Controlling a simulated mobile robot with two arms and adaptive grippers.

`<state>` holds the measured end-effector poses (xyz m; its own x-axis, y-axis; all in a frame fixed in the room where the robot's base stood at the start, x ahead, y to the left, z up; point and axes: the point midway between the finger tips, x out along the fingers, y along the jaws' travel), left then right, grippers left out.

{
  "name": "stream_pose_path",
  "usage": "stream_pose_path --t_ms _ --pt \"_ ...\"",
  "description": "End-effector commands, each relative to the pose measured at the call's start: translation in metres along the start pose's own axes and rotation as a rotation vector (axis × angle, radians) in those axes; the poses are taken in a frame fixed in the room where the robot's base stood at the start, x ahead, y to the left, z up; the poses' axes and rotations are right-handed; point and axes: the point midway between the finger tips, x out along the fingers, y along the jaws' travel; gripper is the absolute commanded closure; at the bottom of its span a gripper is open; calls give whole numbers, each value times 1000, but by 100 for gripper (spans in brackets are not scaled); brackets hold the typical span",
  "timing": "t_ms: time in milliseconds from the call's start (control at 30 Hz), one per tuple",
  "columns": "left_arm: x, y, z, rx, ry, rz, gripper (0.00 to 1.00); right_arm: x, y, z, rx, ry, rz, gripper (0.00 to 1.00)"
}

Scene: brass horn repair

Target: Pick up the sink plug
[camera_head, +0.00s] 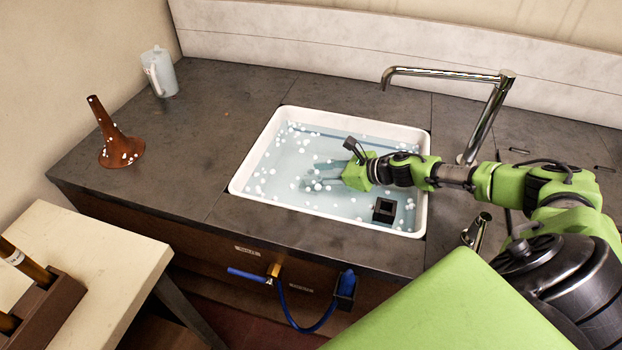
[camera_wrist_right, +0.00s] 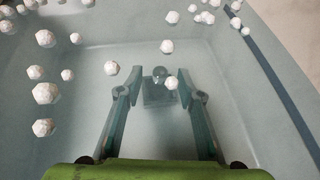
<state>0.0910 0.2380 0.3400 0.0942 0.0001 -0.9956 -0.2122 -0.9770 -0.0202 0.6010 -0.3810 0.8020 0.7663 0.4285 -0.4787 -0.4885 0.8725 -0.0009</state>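The white sink (camera_head: 234,188) holds water with several white foam-like beads on it. In the right wrist view, the sink plug (camera_wrist_right: 155,96) shows through the water as a square piece with a round knob on top. My right gripper (camera_head: 318,176) reaches down into the sink, its fingers in the water. In the right wrist view its two fingers (camera_wrist_right: 157,82) are spread apart, one on each side of the plug, with gaps between them and it. In the head view I cannot make out the plug near the fingers. My left gripper is not in view.
A black square piece (camera_head: 383,210) is at the sink's near right corner. A chrome faucet (camera_head: 490,115) stands behind my right arm. A brown horn bell (camera_head: 120,148) and a clear jug (camera_head: 160,73) stand on the counter at left. A blue hose (camera_head: 300,318) hangs below.

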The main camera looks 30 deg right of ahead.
Motion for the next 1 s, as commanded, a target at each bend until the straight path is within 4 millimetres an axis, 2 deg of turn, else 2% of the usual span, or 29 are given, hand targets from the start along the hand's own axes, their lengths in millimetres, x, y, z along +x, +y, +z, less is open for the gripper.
stream_pose_path --t_ms 33,200,467,500,600,633,1000 --pt "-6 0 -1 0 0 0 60 6 0 6 0 -3 1 66" --pt "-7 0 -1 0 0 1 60 24 0 2 2 -1 0 66" --pt "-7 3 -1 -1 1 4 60 27 0 0 1 0 0 66" --pt "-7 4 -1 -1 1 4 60 27 0 0 1 0 0 71" --pt "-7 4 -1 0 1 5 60 27 0 0 2 0 0 97" --pt "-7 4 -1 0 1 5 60 27 0 0 2 0 0 100" --pt "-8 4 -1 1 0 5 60 25 0 5 -1 -1 0 100"
